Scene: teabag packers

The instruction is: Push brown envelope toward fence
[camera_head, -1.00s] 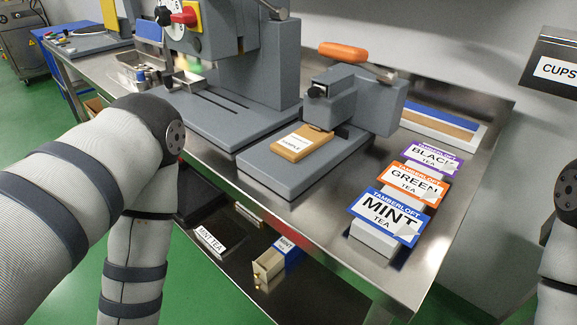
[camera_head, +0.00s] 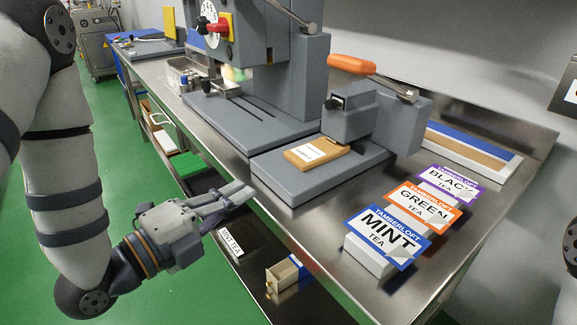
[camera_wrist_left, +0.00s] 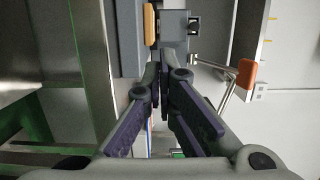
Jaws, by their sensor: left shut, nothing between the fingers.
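The brown envelope (camera_head: 316,153) lies flat on the grey bed of the sealing press (camera_head: 362,112), a white label on its top. Its back edge is close to the press head; I cannot tell whether they touch. My left gripper (camera_head: 246,190) is shut and empty, in front of the bench edge and to the left of the envelope, apart from it. In the left wrist view the shut fingers (camera_wrist_left: 165,72) point toward the press, and a tan strip of the envelope (camera_wrist_left: 149,24) shows beyond them. No fence can be told apart clearly. My right gripper is out of view.
Label stacks for mint (camera_head: 388,237), green and black tea stand on the right of the bench. A larger grey machine (camera_head: 270,75) stands left of the press. The press has an orange-handled lever (camera_head: 351,64). A small open box (camera_head: 287,274) sits on the lower shelf.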

